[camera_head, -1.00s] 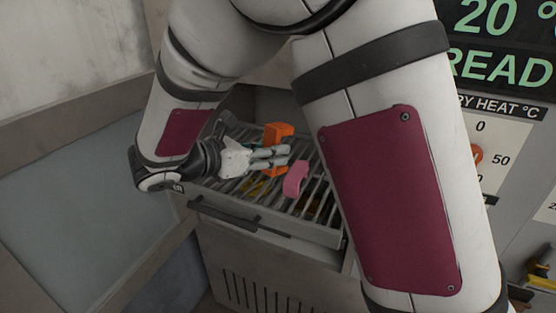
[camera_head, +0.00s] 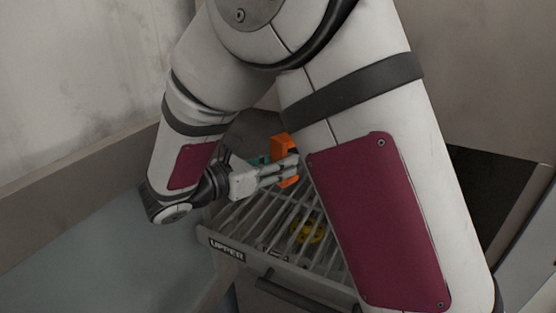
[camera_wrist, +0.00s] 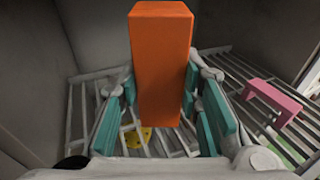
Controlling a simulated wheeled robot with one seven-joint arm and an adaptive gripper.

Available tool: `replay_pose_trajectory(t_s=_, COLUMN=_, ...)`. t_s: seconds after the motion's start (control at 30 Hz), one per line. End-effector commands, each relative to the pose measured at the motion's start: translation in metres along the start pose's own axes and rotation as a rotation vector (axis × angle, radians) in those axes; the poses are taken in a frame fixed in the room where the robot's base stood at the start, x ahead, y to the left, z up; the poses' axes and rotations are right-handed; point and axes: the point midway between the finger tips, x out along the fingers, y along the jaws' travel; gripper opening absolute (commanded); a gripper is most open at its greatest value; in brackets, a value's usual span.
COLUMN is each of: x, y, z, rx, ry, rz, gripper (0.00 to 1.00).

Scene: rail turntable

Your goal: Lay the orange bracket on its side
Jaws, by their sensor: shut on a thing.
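The orange bracket (camera_head: 284,145) is between the fingers of my gripper (camera_head: 280,171), over the back part of a slatted rack (camera_head: 281,207). In the wrist view the bracket (camera_wrist: 161,65) stands up tall between the two teal finger pads of my gripper (camera_wrist: 161,105), which is shut on it. Its wide flat face is toward the wrist camera.
A pink bracket-shaped piece (camera_wrist: 272,98) stands on the rack to the right in the wrist view; my arm hides it in the head view. A yellow thing (camera_head: 306,231) shows between the slats. The rack front (camera_head: 228,249) reads UPPER. Plain walls enclose the rack.

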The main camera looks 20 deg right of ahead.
Motion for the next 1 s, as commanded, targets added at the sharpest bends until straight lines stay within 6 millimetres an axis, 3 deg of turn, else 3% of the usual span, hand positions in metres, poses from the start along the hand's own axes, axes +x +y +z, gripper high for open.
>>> replay_pose_trajectory(t_s=0.7, x=0.01, y=0.002, z=-0.078, rx=-0.002, ry=-0.001, rz=0.0, gripper=0.0)
replay_pose_trajectory(t_s=1.0, x=0.012, y=0.001, z=-0.097, rx=-0.001, ry=-0.001, rz=0.0, gripper=0.0)
